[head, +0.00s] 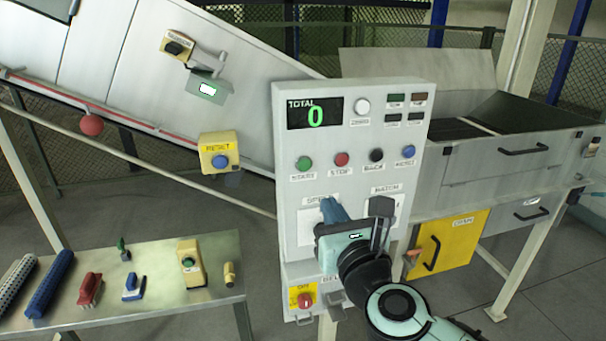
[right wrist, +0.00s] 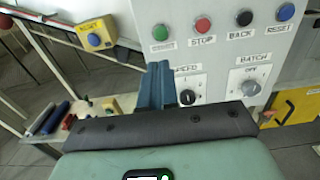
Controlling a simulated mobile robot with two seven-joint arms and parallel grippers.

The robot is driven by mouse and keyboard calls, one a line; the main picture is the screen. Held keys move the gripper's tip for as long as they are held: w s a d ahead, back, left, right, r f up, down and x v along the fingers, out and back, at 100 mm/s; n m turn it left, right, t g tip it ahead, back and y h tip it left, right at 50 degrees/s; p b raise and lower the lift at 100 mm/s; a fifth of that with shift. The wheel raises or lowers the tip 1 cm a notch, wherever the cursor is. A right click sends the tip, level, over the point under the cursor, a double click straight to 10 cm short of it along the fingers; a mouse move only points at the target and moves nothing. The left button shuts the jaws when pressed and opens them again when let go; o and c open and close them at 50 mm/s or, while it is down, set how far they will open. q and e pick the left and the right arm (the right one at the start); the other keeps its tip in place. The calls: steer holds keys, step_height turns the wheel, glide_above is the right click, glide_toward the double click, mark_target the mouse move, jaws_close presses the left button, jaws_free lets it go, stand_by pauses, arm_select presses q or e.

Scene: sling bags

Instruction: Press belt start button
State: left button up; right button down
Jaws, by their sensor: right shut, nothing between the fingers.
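The green start button (head: 304,163) is at the left end of a row of buttons on the grey control panel (head: 350,140). It also shows in the right wrist view (right wrist: 160,32), with its small label blurred. My right gripper (head: 329,204) has its blue fingers closed together and empty. It is in front of the panel, below and slightly right of the green button, by the speed dial. In the right wrist view the fingertips (right wrist: 158,68) appear below the green button and apart from it. The fingers and hand partly cover the speed area. My left gripper is not in view.
Red stop (head: 342,159), black back (head: 376,155) and blue reset (head: 409,152) buttons share the row. The display (head: 315,113) reads 0. A red switch (head: 305,300) is below. A table (head: 150,320) with brushes and small items stands left.

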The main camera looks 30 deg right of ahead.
mark_target(305, 165)
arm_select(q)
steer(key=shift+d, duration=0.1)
arm_select(e)
steer(key=shift+d, duration=0.15)
steer(key=p+x, duration=0.2)
steer(key=x, duration=1.2)
steer(key=shift+w, duration=0.1)
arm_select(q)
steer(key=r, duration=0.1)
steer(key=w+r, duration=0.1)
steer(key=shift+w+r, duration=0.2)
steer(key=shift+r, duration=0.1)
